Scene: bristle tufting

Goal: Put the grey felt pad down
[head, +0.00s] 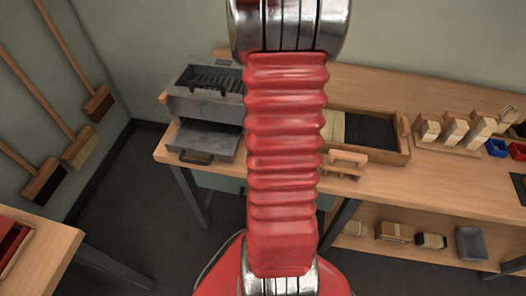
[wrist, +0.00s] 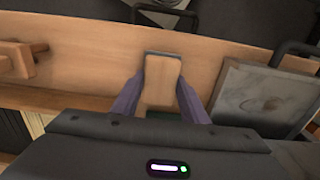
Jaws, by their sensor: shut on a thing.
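In the wrist view my gripper (wrist: 161,88) has its two purple-grey fingers closed on the sides of a pale wooden block. The block has a thin grey edge at its far end, and I take it to be the grey felt pad (wrist: 163,70). It is over the wooden bench top (wrist: 95,55); I cannot tell whether it touches the surface. A bit of green shows just below it, partly hidden by my gripper body. In the head view my arm's red sleeve fills the middle, and neither the gripper nor the pad shows.
A grey metal machine (head: 197,105) with a pulled-out tray (head: 205,143) stands at the bench's left end. Right of my arm are a bristle box (head: 401,155), a wooden handle piece (head: 345,165), several brush blocks (head: 453,130) and a blue bin (head: 497,147).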

